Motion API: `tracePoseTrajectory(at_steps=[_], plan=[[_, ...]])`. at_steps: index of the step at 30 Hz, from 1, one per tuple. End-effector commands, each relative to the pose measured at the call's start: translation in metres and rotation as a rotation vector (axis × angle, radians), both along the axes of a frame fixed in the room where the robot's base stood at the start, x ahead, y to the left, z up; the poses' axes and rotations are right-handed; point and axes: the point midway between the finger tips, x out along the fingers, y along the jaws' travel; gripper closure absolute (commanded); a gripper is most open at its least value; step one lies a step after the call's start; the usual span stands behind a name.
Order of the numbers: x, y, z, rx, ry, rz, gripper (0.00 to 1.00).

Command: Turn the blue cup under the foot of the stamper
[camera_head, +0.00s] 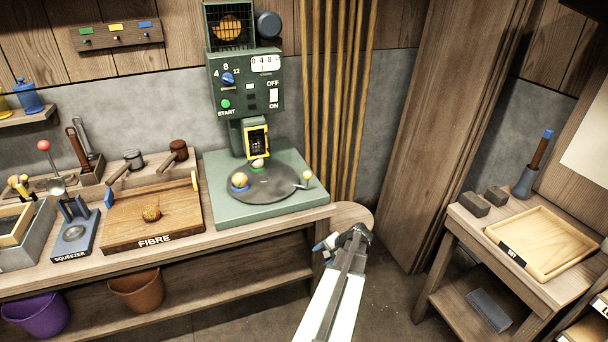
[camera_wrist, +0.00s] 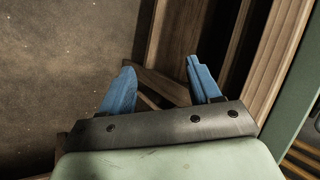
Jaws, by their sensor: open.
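The green stamper (camera_head: 246,85) stands on the bench at the centre back. Its foot sits behind a yellow-edged frame (camera_head: 266,141). A dark round turntable (camera_head: 266,190) lies on its green base. The blue cup (camera_head: 240,189) is at the turntable's left front with a tan ball in it, apart from the foot. Another cup with a pale ball (camera_head: 258,164), greenish, is at the back, below the foot. A crank with a pale knob (camera_head: 307,175) is at the turntable's right. My gripper (camera_head: 324,253) is open and empty, right of and below the base. It also shows in the wrist view (camera_wrist: 162,82).
A FIBRE board (camera_head: 120,220) with a brown lump and a squeezer (camera_head: 75,228) stand left of the stamper. Wooden posts (camera_head: 335,90) rise behind it. A SET tray (camera_head: 545,245) is on the right table. Open floor lies between bench and table.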

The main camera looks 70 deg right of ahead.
Motion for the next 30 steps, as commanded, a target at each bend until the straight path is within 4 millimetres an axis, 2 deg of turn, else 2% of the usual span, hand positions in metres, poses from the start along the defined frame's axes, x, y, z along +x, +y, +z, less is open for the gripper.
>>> tracePoseTrajectory(at_steps=[1, 3, 8, 12, 16, 22, 25, 30], plan=[[-0.003, -0.022, 0.015, -0.002, -0.058, -0.061, 0.38], [0.000, -0.043, 0.036, 0.008, -0.144, -0.135, 0.38], [0.021, -0.081, 0.082, 0.069, -0.355, -0.279, 0.38], [0.038, -0.108, 0.118, 0.183, -0.566, -0.417, 0.38], [0.046, -0.126, 0.146, 0.327, -0.754, -0.537, 0.38], [0.047, -0.142, 0.181, 0.572, -0.986, -0.683, 0.38], [0.045, -0.146, 0.191, 0.681, -1.050, -0.735, 0.38], [0.044, -0.148, 0.192, 0.809, -1.070, -0.798, 0.38]])
